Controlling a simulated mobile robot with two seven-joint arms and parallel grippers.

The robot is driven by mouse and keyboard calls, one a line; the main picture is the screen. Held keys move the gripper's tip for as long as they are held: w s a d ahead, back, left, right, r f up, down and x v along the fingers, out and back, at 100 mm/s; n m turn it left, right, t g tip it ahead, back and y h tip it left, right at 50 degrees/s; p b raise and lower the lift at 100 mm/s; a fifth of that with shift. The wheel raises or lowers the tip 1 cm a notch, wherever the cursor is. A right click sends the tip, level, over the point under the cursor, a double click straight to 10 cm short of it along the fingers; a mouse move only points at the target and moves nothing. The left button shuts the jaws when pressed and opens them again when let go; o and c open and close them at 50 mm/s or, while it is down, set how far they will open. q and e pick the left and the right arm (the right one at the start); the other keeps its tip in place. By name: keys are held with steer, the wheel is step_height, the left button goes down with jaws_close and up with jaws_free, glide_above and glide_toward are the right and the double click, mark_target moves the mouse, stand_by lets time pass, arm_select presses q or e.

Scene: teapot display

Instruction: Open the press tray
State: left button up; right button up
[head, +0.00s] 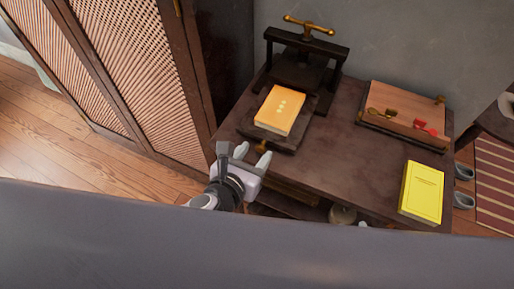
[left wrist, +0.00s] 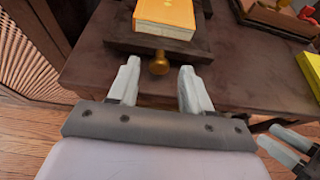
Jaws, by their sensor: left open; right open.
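The dark press tray (head: 247,128) sticks out in front of the black screw press (head: 300,58) and bears an orange book (head: 280,110). Its brass knob (head: 262,147) is on the front edge; the tray (left wrist: 195,52) and knob (left wrist: 159,62) also show in the left wrist view. My left gripper (head: 252,156) is open in front of the tray, its fingertips on either side of the knob. Contact cannot be told. My right gripper (left wrist: 271,133) is open and empty at the lower right of the left wrist view, in front of the table.
The tray and press stand on a dark wooden table (head: 350,160). A wooden box (head: 405,100) with a brass and a red item is at the right, and a yellow book (head: 421,192) lies at the front right. A lattice-door cabinet (head: 130,75) stands close on the left.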

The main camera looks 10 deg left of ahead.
arm_select(q)
steer(key=v, duration=0.4)
steer(key=shift+s+a+r, duration=0.1)
steer(key=shift+s, duration=0.2)
stand_by(0.3)
